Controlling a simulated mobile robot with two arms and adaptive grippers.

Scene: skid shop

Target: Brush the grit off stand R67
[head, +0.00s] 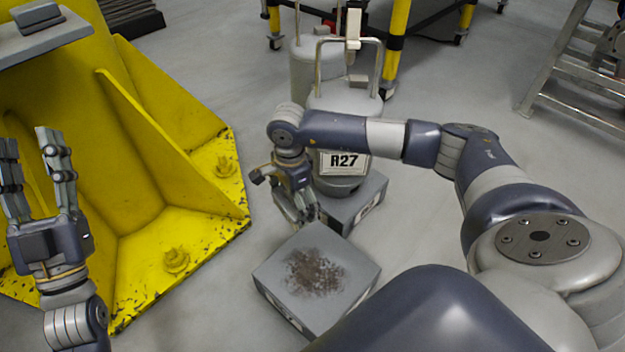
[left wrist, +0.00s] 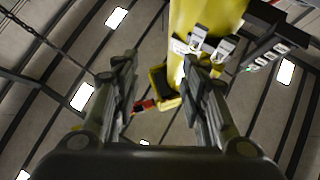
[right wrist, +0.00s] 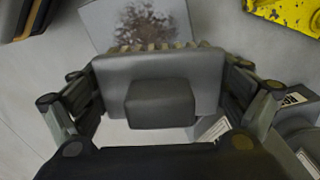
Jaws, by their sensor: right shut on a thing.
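A low grey stand (head: 350,268) sits on the floor in the lower middle of the head view, with dark brown grit (head: 314,272) on its top. Its label cannot be read here. My right gripper (head: 302,212) hangs just behind the stand's far edge. In the right wrist view it is shut on a grey brush (right wrist: 160,100), with tan bristles along the side facing the stand. The gritty stand top (right wrist: 100,22) shows beyond the bristles, and contact cannot be told. My left gripper (head: 30,150) is open, empty and pointing up at the left.
A grey canister labelled R27 (head: 342,163) stands on another grey stand (head: 370,198) just behind. A yellow bolted column base (head: 190,215) fills the left. A metal step ladder (head: 565,85) is at the back right. Floor between is clear.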

